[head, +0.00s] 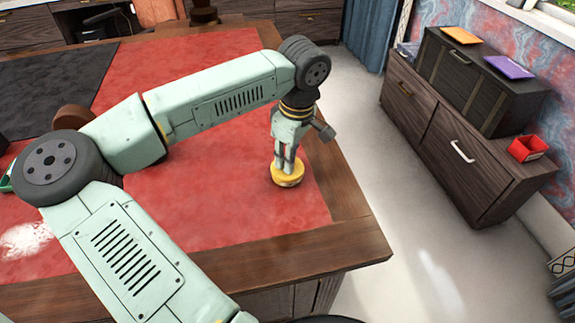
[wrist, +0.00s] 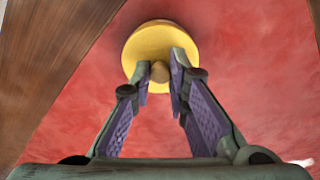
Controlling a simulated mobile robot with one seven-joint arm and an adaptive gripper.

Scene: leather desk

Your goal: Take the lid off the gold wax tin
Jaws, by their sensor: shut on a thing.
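The gold wax tin (head: 287,178) stands on the red leather desk top near its right edge. In the wrist view its round yellow lid (wrist: 150,45) shows from above, with a small brown knob (wrist: 160,72) on it. My gripper (head: 286,162) points down at the tin from above. In the wrist view its two purple-padded fingers (wrist: 161,78) are closed on the knob, one on each side. The lid looks seated on the tin; I cannot see a gap between them. The fingers hide part of the lid's near side.
The wooden desk border (head: 345,190) runs close to the right of the tin. A black mat (head: 50,85) lies at the far left, and a white patch (head: 25,238) marks the leather at left. Red leather behind the tin is clear. A dark cabinet (head: 450,140) stands apart at right.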

